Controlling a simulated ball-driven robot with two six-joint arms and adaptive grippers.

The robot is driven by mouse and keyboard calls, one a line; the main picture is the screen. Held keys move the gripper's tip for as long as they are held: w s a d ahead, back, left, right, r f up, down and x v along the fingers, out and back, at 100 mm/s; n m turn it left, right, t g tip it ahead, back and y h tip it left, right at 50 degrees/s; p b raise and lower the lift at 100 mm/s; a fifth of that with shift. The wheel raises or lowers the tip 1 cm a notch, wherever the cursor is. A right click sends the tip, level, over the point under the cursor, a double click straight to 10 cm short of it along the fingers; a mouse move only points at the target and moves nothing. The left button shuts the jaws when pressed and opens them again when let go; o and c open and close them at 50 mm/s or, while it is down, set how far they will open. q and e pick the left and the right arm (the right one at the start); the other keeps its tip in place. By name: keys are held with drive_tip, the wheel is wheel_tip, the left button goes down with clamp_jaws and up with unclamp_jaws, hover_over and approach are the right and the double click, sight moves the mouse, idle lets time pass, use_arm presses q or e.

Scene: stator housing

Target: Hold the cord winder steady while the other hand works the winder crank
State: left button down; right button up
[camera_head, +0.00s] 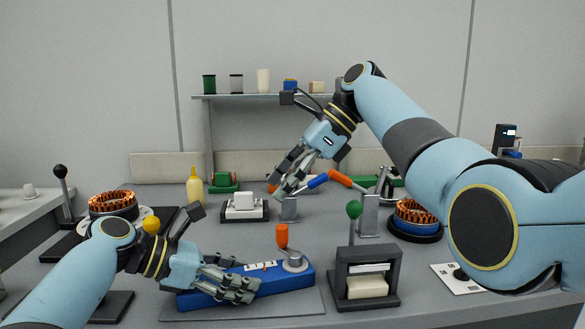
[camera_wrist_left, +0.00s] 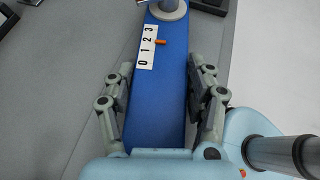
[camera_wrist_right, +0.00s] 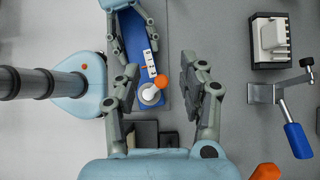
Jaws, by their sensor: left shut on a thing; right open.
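The cord winder is a long blue body (camera_head: 270,283) on a grey plate at the front of the bench. It bears a white 0-to-3 scale with an orange pointer, seen in the left wrist view (camera_wrist_left: 147,47). The winder crank is a grey hub (camera_head: 295,262) with an orange knob (camera_head: 282,236) at the winder's right end. My left gripper (camera_head: 228,280) is shut across the body's left part, one finger set on each long side. My right gripper (camera_head: 284,184) is open and empty, above and apart from the crank. In the right wrist view the orange knob (camera_wrist_right: 162,81) shows between its fingers.
A dark press with a green knob (camera_head: 354,210) stands right of the winder. Behind are a blue-handled crank (camera_head: 318,180), an orange-handled crank (camera_head: 345,180) and a white block on a dark base (camera_head: 244,206). A yellow bottle (camera_head: 194,188) and copper-wound stators (camera_head: 113,204) stand around.

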sight(282, 226)
use_arm(q)
drive_tip(key=shift+s+f, duration=0.15)
drive_tip(key=shift+f, duration=0.2)
use_arm(e)
drive_tip(key=shift+f, duration=3.9)
drive_tip(key=shift+f, duration=0.1)
clamp_jaws()
drive_tip(key=s, duration=0.1)
drive_tip(key=s+a, duration=0.1)
drive_tip(key=s, duration=0.1)
drive_tip(key=shift+s+a, duration=0.1)
drive_tip(key=shift+a, duration=0.05)
drive_tip(key=shift+c, duration=0.4)
unclamp_jaws()
wheel_tip(282, 226, up, 6)
